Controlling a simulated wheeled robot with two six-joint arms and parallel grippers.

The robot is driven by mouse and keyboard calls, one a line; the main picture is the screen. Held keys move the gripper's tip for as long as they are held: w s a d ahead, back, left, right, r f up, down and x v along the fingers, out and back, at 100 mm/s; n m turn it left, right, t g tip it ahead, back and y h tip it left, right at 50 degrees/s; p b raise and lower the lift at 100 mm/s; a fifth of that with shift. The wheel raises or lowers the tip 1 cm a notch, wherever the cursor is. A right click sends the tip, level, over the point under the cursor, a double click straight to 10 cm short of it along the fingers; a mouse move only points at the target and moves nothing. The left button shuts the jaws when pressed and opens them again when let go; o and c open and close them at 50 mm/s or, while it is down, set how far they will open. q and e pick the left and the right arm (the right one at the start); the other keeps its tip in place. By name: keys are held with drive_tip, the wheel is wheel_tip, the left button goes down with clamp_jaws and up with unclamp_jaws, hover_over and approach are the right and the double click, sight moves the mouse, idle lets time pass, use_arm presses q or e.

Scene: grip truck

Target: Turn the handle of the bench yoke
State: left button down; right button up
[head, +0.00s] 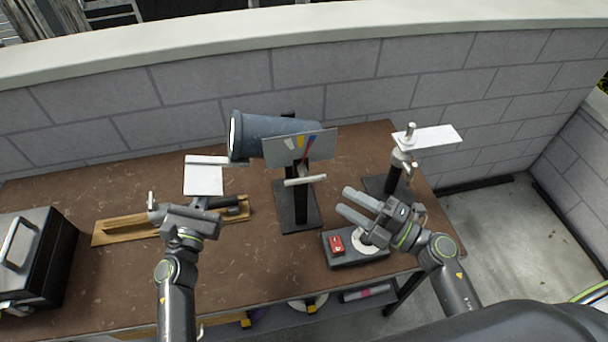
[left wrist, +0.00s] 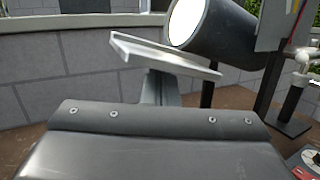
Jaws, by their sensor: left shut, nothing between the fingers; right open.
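The bench yoke (head: 301,205) stands upright on a dark base plate at the middle of the bench and carries a dark blue-grey cylinder lamp (head: 270,128). Its pale bar handle (head: 305,180) sticks out towards me below a grey plate. The lamp also shows in the left wrist view (left wrist: 232,38). My right gripper (head: 347,202) is open and empty, to the right of the handle and slightly nearer me, its fingers pointing left and apart from it. My left gripper (head: 188,211) is shut and empty, well left of the yoke, over a wooden board; its fingertips are hard to make out.
A second stand (head: 393,178) with a white plate (head: 432,138) is at the right. A dark box with a red block (head: 336,243) lies under my right gripper. A black case (head: 30,250) is at the left, the wooden board (head: 112,232) beside it. A block wall (head: 190,95) closes the back.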

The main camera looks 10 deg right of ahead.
sight(305, 176)
drive_tip(key=shift+m, duration=0.3)
drive_tip(key=x, duration=1.1)
drive_tip(key=shift+w+a+f, duration=0.1)
drive_tip(key=shift+w+a, duration=0.2)
drive_tip(key=shift+w, duration=0.05)
clamp_jaws()
